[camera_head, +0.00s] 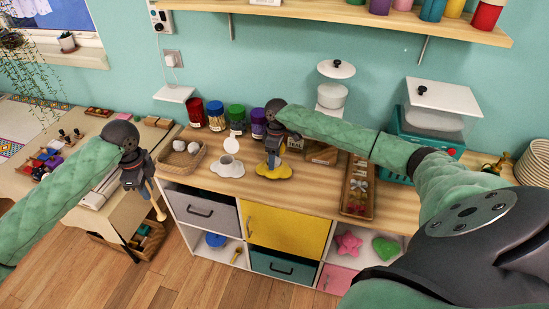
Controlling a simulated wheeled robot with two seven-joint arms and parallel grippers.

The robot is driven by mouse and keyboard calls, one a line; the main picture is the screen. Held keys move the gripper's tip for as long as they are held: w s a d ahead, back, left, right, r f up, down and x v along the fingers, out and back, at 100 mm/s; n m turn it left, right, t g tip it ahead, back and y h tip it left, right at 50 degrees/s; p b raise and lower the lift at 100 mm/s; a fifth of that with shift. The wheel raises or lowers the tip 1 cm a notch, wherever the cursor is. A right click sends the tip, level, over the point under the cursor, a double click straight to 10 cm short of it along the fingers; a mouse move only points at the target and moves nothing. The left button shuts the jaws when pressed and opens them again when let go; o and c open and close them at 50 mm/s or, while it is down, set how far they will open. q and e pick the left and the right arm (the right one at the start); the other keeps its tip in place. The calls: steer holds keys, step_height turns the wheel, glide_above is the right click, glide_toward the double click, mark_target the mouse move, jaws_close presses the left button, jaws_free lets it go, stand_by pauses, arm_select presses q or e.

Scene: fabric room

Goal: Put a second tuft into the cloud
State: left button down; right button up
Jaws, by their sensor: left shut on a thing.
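A white cloud-shaped piece (224,170) lies on the wooden counter, with a small grey round part on it and a white disc (231,145) standing up behind. A wicker basket (165,161) to its left holds white tufts (179,146). My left gripper (147,188) is left of the counter, shut on a thin wooden-handled thing (158,212) that hangs down. My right gripper (271,166) points down over a yellow cloud-shaped piece (283,173), right of the white one. Its fingertips are too small to show whether they are open or whether they touch it.
Several coloured jars (216,116) stand at the back of the counter. A wooden tray (358,187) of small things and a teal crate (397,150) are to the right. A lower side table (90,190) is at left. A shelf (340,15) runs above.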

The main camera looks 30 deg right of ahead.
steer(key=shift+d+f, duration=0.1)
steer(key=shift+f, duration=0.05)
arm_select(q)
steer(key=shift+f+b, duration=0.4)
steer(key=shift+f, duration=0.05)
arm_select(e)
steer(key=shift+w+d+r, duration=0.1)
steer(key=shift+w+r, duration=0.05)
steer(key=shift+r, duration=0.3)
arm_select(q)
step_height(320, 180, down, 4)
steer(key=b, duration=0.3)
steer(key=shift+w+b, duration=0.1)
steer(key=shift+b, duration=0.3)
arm_select(e)
step_height(320, 180, up, 11)
steer(key=w+d, duration=0.1)
steer(key=shift+w+d, duration=0.15)
steer(key=shift+d, duration=0.05)
